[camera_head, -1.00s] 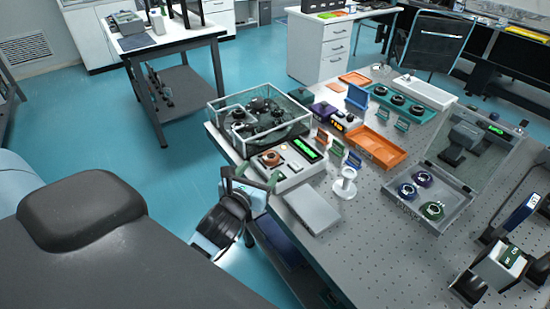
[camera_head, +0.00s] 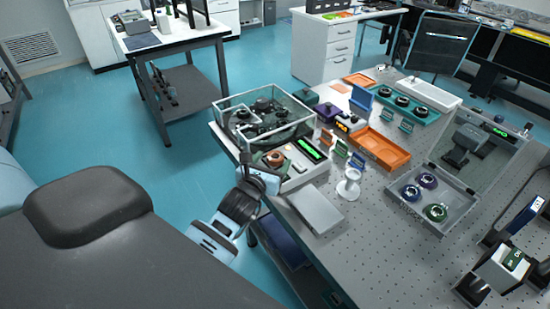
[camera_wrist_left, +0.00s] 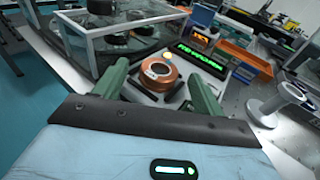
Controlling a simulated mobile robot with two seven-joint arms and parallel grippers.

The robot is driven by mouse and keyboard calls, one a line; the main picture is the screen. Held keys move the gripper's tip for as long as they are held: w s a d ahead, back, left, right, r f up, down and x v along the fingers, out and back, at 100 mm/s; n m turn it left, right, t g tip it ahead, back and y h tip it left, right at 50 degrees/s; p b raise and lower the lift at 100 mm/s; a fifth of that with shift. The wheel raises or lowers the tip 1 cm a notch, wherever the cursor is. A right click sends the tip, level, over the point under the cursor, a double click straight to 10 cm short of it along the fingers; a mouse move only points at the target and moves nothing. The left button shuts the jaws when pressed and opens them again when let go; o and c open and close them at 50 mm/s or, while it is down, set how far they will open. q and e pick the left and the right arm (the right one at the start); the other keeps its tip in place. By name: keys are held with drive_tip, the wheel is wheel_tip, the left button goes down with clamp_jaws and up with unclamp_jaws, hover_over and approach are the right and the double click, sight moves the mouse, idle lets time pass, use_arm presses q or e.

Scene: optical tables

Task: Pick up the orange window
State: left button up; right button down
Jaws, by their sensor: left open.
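The orange window (camera_head: 274,157) is a round copper-orange piece with a lighter knob. It sits on top of a pale instrument (camera_head: 298,176) with a green lit display. In the left wrist view the orange window (camera_wrist_left: 157,74) lies between the two green fingers, with visible gaps on both sides. My left gripper (camera_head: 262,168) is open at the near edge of the instrument and partly hides its front corner. In the left wrist view my left gripper (camera_wrist_left: 158,70) has its fingers spread and holds nothing.
A glass-walled box (camera_head: 222,122) with dark round parts stands just behind the instrument. A grey flat box (camera_head: 316,209) and a white spool-shaped stand (camera_head: 349,186) are to its right. An orange tray (camera_head: 381,148) and a grey open case (camera_head: 452,215) lie farther right.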

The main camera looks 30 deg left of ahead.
use_arm(q)
drive_tip(key=shift+x, duration=0.85)
drive_tip(key=shift+s, duration=0.1)
drive_tip(key=c, duration=1.1)
drive_tip(key=shift+c, duration=0.2)
drive_tip(key=shift+r, duration=0.1)
